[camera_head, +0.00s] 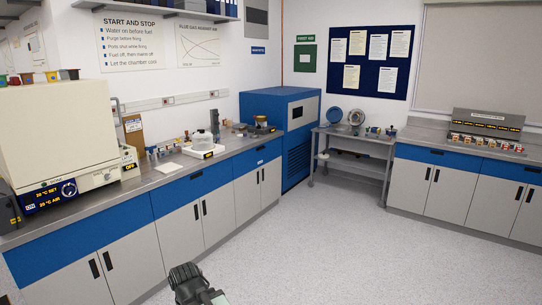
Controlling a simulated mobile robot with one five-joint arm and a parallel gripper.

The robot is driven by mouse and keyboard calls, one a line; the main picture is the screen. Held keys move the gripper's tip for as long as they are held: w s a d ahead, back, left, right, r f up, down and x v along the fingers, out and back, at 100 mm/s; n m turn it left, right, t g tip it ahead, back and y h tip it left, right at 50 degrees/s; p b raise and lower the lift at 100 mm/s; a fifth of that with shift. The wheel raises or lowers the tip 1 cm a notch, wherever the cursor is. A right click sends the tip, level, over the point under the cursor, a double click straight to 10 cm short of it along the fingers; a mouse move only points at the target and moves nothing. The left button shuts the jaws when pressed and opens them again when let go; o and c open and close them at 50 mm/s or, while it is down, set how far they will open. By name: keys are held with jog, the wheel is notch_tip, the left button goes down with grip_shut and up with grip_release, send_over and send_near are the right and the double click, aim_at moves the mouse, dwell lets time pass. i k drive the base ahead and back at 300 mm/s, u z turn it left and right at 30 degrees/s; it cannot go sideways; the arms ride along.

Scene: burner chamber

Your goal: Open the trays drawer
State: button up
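Blue drawer fronts run under the left worktop: a near one (75,247), a middle one (190,194) and a far one (256,157). More blue drawer fronts sit under the right worktop, one at its left (420,154) and one further right (512,172). All look shut. Small marks show on some fronts, but I cannot read which one is the trays drawer. My gripper (190,277) shows at the bottom edge, over the floor and apart from the cabinets. Its fingers are too small and cut off to tell their state.
Grey cabinet doors with dark handles lie below the drawers. A white oven-like unit (60,135) stands on the left worktop. A blue cabinet (282,130) and a grey shelf trolley (352,150) stand at the back. The speckled floor (340,245) is clear.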

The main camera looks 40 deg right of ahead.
aim_at(243, 163)
jog(key=u, duration=0.1)
jog(key=k, duration=0.35)
jog(key=z, duration=0.95)
jog(key=i, duration=1.65)
jog(key=z, duration=0.85)
jog(key=i, duration=2.15)
jog(key=u, duration=1.1)
jog(key=i, duration=1.45)
jog(key=u, duration=1.2)
jog(key=k, duration=0.8)
jog(key=u, duration=0.15)
jog(key=i, duration=0.95)
jog(key=z, duration=0.1)
